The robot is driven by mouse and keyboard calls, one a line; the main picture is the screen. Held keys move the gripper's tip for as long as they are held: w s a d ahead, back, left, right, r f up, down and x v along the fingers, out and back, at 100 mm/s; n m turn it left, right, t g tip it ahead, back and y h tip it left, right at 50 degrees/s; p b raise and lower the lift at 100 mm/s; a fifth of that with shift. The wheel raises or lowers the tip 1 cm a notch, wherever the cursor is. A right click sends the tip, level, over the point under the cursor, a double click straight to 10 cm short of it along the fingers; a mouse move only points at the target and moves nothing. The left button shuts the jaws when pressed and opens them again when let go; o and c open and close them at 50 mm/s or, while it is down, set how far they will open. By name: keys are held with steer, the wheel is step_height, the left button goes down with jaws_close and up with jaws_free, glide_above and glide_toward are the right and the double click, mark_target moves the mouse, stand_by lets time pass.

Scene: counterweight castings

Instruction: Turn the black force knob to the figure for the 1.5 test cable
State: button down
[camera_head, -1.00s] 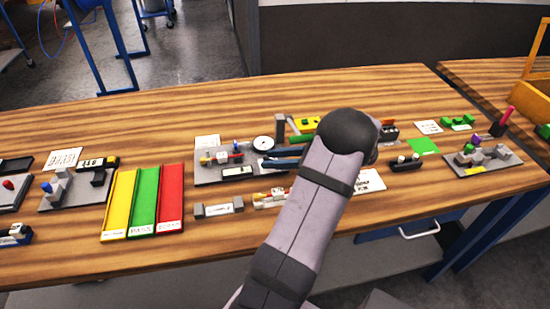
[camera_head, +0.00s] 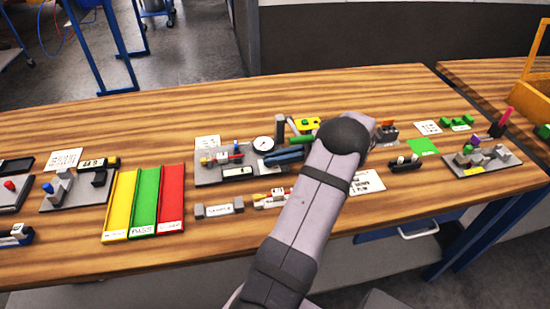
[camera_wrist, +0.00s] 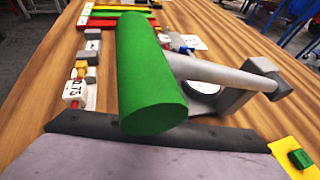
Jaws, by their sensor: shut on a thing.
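I cannot make out the black force knob in either view. My gripper's fingers do not show: in the head view my own arm covers the place where they are, and in the wrist view only a broad grey part with a dark edge, likely mine, fills the bottom. A large green cylindrical handle (camera_wrist: 150,75) on a pale rod stands close in the wrist view, its near end in front of that dark edge. In the head view a green bar (camera_head: 299,139) shows left of my arm. A printed card (camera_head: 369,184) is partly covered by my arm; its text is unreadable.
Yellow (camera_head: 120,203), green (camera_head: 145,202) and red (camera_head: 172,198) trays lie left. A block marked 0.75 (camera_wrist: 75,88) is nearby.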

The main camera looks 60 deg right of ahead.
steer(key=shift+w+d+n+g+y, duration=0.1)
steer(key=shift+d+n+g+y, duration=0.1)
steer(key=shift+n+g+y, duration=1.05)
steer(key=shift+n+y, duration=0.55)
steer(key=c, duration=1.9)
jaws_free()
steer(key=shift+o, duration=0.2)
steer(key=shift+r+m+t+h, duration=0.1)
steer(key=shift+m+t+h, duration=0.3)
steer(key=shift+m+t, duration=0.1)
